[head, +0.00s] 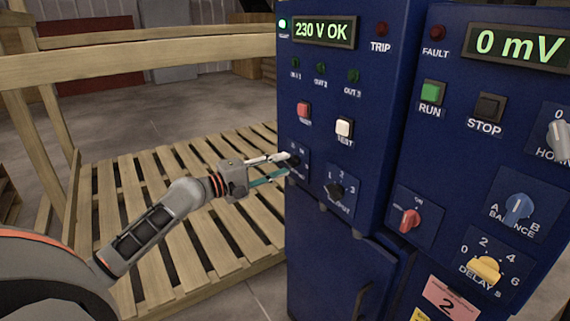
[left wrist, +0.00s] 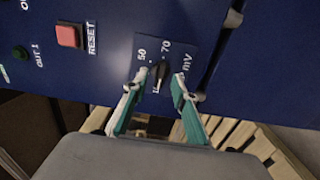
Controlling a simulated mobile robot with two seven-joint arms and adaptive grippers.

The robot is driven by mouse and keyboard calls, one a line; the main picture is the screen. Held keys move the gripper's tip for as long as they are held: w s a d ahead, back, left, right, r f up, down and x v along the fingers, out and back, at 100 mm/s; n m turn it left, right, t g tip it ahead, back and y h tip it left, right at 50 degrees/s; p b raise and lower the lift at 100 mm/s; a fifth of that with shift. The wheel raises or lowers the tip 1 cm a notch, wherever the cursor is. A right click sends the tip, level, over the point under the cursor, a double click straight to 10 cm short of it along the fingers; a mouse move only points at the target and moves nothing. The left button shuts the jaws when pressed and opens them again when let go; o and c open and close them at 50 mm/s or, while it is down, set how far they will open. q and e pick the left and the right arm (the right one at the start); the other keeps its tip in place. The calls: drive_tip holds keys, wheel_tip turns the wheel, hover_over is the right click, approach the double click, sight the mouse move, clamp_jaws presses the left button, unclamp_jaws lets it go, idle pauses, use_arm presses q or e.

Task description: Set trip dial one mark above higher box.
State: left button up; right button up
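A small black dial (left wrist: 160,74) on a dark blue cabinet face shows in the left wrist view, with printed marks 50 and 70, a partly hidden mark, and the letters mV. Which mark it points at I cannot tell. It also shows in the head view (head: 294,160), partly behind the fingertips. My left gripper (head: 285,165) is open, with one finger on each side of the dial; whether they touch it I cannot tell. My right gripper is not in view. No boxes with readings are in view.
The left cabinet's display (head: 323,32) reads 230 V OK. A black OUTPUT dial (head: 337,189) sits close to the right of my left gripper. The right cabinet's display (head: 520,43) reads 0 mV. A wooden pallet (head: 200,210) lies below my left arm.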

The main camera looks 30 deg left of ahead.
use_arm(q)
drive_tip(key=shift+x, duration=0.85)
drive_tip(key=shift+w+d, duration=0.1)
drive_tip(key=shift+w, duration=0.15)
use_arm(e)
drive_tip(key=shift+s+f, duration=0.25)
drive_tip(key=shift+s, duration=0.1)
use_arm(q)
drive_tip(key=shift+f, duration=0.1)
drive_tip(key=c, duration=0.6)
clamp_jaws()
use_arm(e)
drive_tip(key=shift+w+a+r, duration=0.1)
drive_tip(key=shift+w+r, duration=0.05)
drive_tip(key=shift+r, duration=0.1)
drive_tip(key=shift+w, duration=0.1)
